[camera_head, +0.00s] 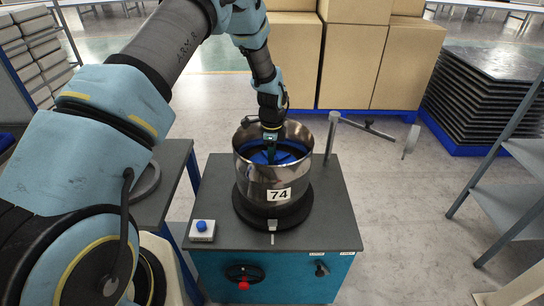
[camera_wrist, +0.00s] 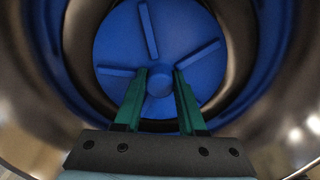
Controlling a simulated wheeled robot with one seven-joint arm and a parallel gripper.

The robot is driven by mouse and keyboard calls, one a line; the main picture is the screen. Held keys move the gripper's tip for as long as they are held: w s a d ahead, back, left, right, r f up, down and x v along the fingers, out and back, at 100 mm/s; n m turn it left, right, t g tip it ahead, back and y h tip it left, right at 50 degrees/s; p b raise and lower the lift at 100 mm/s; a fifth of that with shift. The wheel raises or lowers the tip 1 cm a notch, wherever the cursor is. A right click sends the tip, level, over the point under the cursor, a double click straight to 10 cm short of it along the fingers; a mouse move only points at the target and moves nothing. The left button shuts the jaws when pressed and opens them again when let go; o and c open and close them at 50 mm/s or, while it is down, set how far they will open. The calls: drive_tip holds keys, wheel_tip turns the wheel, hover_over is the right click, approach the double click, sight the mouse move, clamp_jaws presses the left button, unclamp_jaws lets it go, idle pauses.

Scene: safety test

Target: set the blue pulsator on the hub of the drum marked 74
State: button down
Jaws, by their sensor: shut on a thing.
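The steel drum (camera_head: 264,178) marked 74 stands open-topped on a dark round base on the machine's grey top. The blue pulsator (camera_wrist: 185,35), a round disc with raised ribs and a central boss, is inside the drum; a part of it also shows in the head view (camera_head: 258,158). My gripper (camera_wrist: 159,78) reaches down into the drum and its green fingers are shut on the boss. It also shows in the head view (camera_head: 271,155). The hub is hidden beneath the disc, so I cannot tell whether the pulsator touches it.
A swing arm on a post (camera_head: 333,135) stands behind the drum's right side. A blue button box (camera_head: 202,230) is at the machine's front left. Cardboard boxes (camera_head: 350,65) stand behind; a shelf (camera_head: 515,205) is at right.

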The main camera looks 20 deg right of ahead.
drive_tip(key=shift+f+b, duration=1.95)
drive_tip(key=shift+f, duration=1)
drive_tip(key=shift+c, duration=2)
unclamp_jaws()
wheel_tip(320, 180, up, 10)
drive_tip(key=b, duration=0.3)
drive_tip(key=shift+r, duration=0.2)
wheel_tip(320, 180, up, 7)
drive_tip(key=p, duration=0.5)
drive_tip(key=shift+r, duration=0.15)
drive_tip(key=shift+a, duration=0.1)
